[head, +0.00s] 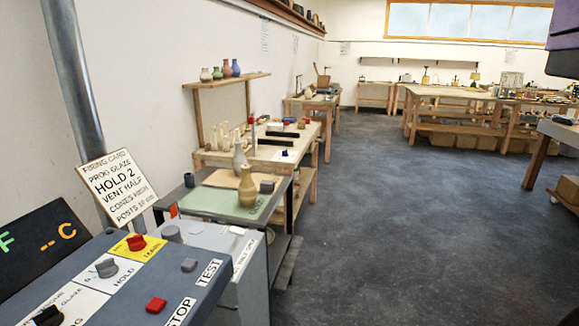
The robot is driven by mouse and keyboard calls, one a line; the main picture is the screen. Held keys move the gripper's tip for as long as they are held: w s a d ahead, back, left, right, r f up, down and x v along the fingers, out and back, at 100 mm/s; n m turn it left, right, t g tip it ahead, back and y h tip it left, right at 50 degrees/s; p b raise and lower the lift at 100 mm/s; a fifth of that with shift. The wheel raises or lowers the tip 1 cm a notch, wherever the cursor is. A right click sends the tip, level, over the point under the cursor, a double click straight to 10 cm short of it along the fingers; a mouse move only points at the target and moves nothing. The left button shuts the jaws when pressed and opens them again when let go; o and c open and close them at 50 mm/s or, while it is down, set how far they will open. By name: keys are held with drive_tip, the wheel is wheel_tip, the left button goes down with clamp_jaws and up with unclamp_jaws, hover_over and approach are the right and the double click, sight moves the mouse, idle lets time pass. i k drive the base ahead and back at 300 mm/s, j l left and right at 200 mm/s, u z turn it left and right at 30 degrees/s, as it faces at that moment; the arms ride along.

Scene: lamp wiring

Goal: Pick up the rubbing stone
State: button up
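A small dark grey block (267,187), which looks like the rubbing stone, sits on the green-topped bench (203,204) just beyond the kiln control panel. It is close to the right edge, beside a tan vase (247,188). It is too small here to be certain what it is. Nothing is touching it from above. My gripper is not in view. A purple and dark shape at the upper right edge may be part of my arm, but I cannot tell.
The control panel (90,290) with knobs and buttons fills the lower left. A firing card (117,187) leans behind it. A grey-white vase (239,160) stands behind the tan one. Wooden worktables line the wall and far side. The dark floor (400,220) is open to the right.

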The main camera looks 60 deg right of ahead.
sight(265, 186)
drive_tip(key=z, duration=1.1)
